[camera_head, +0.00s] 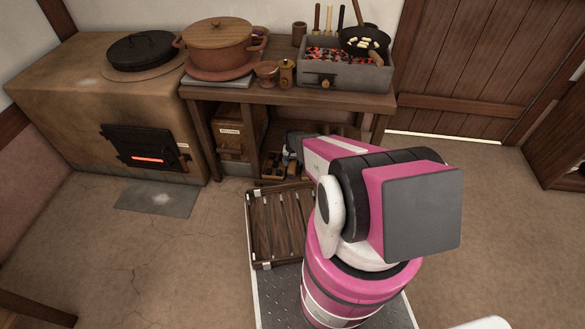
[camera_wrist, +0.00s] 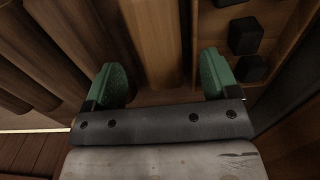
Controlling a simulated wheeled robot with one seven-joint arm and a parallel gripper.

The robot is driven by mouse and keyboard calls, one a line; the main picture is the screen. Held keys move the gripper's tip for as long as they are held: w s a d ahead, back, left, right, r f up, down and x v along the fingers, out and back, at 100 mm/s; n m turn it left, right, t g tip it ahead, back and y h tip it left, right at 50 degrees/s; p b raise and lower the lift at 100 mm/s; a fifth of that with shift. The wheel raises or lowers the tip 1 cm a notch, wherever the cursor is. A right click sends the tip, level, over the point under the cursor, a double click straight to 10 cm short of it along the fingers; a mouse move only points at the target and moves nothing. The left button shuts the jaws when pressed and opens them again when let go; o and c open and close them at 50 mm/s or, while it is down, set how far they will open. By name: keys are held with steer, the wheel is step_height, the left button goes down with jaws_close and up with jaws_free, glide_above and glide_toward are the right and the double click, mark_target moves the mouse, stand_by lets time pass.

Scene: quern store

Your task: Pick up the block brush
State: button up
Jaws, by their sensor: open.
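My gripper (camera_wrist: 164,85) shows in the wrist view with its two green fingertips wide apart and nothing held between them. A pale brown wooden piece (camera_wrist: 152,38) lies beyond the gap between the fingertips; I cannot tell whether it is the block brush or part of the furniture. No block brush can be made out for certain in either view.
A small wooden box with dark blocks (camera_wrist: 245,37) is beyond the right fingertip. A slatted wooden crate (camera_head: 280,222) is beside my arm. The table bears a lidded pot (camera_head: 217,36) and a brazier with glowing coals (camera_head: 345,72).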

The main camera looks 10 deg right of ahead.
steer(key=shift+f, duration=0.85)
steer(key=c, duration=1)
steer(key=shift+c, duration=0.2)
steer(key=shift+r, duration=0.2)
step_height(320, 180, up, 4)
steer(key=shift+s+r, duration=0.1)
steer(key=s+a+r, duration=0.3)
steer(key=a+r, duration=0.3)
steer(key=a, duration=0.5)
steer(key=shift+s+r, duration=0.25)
